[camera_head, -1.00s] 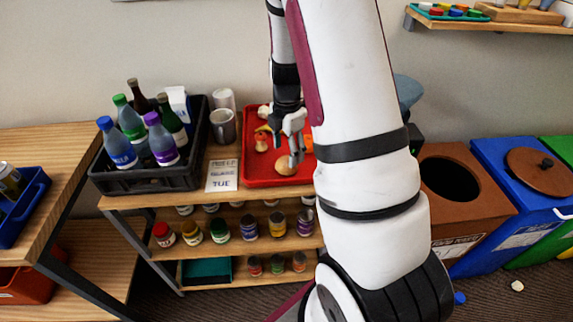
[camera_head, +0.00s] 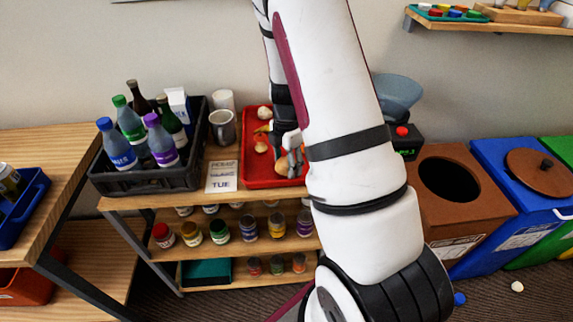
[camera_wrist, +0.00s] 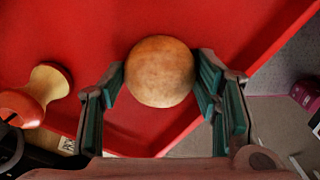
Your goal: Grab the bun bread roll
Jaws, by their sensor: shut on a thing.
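The bun bread roll (camera_wrist: 160,70) is round and golden brown. In the wrist view it sits between the two green-padded fingers of my gripper (camera_wrist: 161,85), over the red tray (camera_wrist: 225,30). My gripper is shut on it. In the head view my gripper (camera_head: 292,158) is low over the front right of the red tray (camera_head: 255,178), and the bun (camera_head: 282,167) shows only in part beside the fingers. I cannot tell whether the bun still touches the tray.
An apple core (camera_wrist: 45,88) lies on the tray, left of the bun. A black crate of bottles (camera_head: 135,182) and a mug (camera_head: 222,128) stand left of the tray. A scale (camera_head: 400,140) stands to the right, behind my arm. Jars fill the shelves below.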

